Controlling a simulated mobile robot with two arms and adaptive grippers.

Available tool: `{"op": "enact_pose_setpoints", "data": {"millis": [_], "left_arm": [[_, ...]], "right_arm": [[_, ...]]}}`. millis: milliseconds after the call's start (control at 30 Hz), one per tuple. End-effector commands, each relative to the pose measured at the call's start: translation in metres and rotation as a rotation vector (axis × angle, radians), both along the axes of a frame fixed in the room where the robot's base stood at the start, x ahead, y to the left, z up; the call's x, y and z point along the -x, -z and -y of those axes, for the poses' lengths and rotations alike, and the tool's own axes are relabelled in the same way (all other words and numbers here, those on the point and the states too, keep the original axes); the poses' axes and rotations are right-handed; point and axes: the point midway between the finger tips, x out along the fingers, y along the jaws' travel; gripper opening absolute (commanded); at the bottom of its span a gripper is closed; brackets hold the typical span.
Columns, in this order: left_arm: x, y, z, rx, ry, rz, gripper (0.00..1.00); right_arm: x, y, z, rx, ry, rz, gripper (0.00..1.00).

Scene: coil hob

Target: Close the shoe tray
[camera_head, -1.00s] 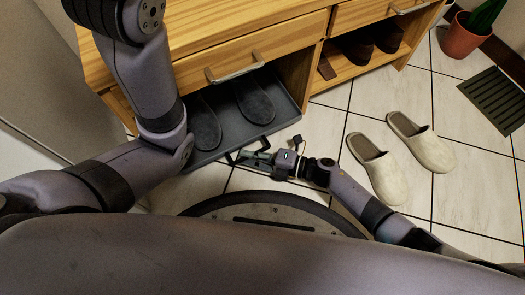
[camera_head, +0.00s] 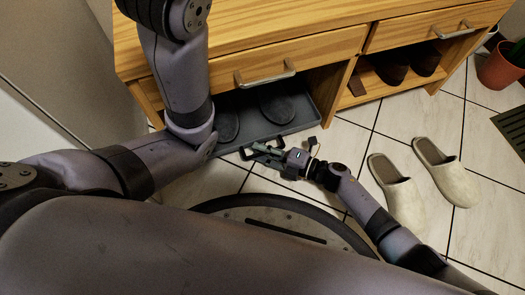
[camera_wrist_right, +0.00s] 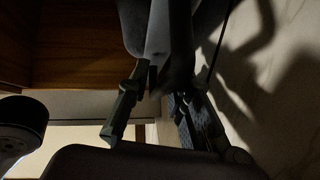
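The shoe tray (camera_head: 302,119) is dark grey and sits partly pulled out under the left drawer of the wooden cabinet. Two dark slippers (camera_head: 277,104) lie in it, their far ends hidden under the cabinet. A dark handle (camera_head: 245,154) sticks out from the tray's front. My right gripper (camera_head: 262,153) is low at that handle. In the right wrist view its two fingers (camera_wrist_right: 157,85) stand apart, with a grey part beyond them; whether they touch the handle is unclear. My left arm covers the tray's left side; its gripper is out of view.
The wooden cabinet (camera_head: 340,45) has metal drawer handles (camera_head: 266,72). Dark shoes (camera_head: 390,68) stand in its right compartment. Light slippers (camera_head: 446,172) lie on the tiled floor to the right. A plant pot (camera_head: 499,69) and a dark mat (camera_head: 512,130) are farther right.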

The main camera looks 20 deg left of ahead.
Motion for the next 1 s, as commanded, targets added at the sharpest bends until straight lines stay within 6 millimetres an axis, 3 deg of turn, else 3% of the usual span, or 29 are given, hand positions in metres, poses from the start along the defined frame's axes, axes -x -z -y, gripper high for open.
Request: {"op": "enact_pose_setpoints", "data": {"millis": [100,467,1000], "left_arm": [[0.000,0.000,0.000,0.000,0.000,0.000,0.40],[0.002,0.000,-0.002,0.004,0.000,0.001,0.40],[0.002,0.000,-0.001,0.000,0.000,0.004,0.40]], "right_arm": [[0.001,0.000,0.000,0.001,-0.002,0.000,0.30],[0.003,0.000,0.005,0.001,-0.004,0.000,0.30],[0.017,-0.013,0.102,0.002,-0.004,-0.001,0.30]]}}
